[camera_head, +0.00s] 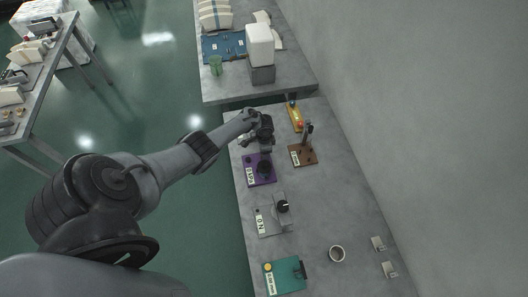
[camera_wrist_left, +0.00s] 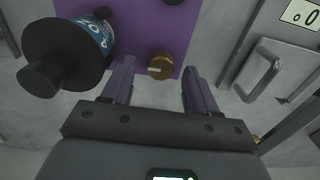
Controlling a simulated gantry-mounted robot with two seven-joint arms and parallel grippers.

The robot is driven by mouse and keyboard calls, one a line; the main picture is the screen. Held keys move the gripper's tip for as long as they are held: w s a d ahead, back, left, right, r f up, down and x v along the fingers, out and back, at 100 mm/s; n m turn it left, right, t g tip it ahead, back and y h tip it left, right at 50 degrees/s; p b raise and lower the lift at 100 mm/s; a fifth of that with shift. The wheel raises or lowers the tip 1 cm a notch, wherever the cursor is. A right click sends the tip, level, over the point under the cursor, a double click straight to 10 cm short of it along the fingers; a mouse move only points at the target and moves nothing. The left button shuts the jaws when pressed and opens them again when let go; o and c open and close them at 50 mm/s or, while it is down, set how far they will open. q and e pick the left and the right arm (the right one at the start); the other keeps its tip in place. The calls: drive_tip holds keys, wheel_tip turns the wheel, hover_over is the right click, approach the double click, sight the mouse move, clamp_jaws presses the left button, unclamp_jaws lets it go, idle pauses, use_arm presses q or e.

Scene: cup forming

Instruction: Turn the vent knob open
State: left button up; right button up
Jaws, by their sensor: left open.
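The small brass-coloured knob (camera_wrist_left: 160,66) sits on a purple panel (camera_wrist_left: 150,28) in the left wrist view. The purple panel also shows in the head view (camera_head: 251,182) on the long grey bench, with a black part (camera_head: 265,167) on it. My left gripper (camera_wrist_left: 157,75) is open, with one finger to each side of the brass knob in the picture. I cannot tell how far the fingertips are from the knob. In the head view the left gripper (camera_head: 264,143) is above the far side of the purple panel. The knob is not clear there. My right gripper is not in view.
A metal handle (camera_wrist_left: 262,78) is to the right. A brown board (camera_head: 303,158) with an upright part, a grey device with a black dial (camera_head: 283,206), and a teal plate (camera_head: 284,277) share the bench.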

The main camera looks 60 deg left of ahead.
use_arm(q)
wheel_tip(320, 180, up, 10)
drive_tip(key=p, duration=0.3)
drive_tip(key=shift+p, duration=0.35)
drive_tip(key=shift+f, duration=0.1)
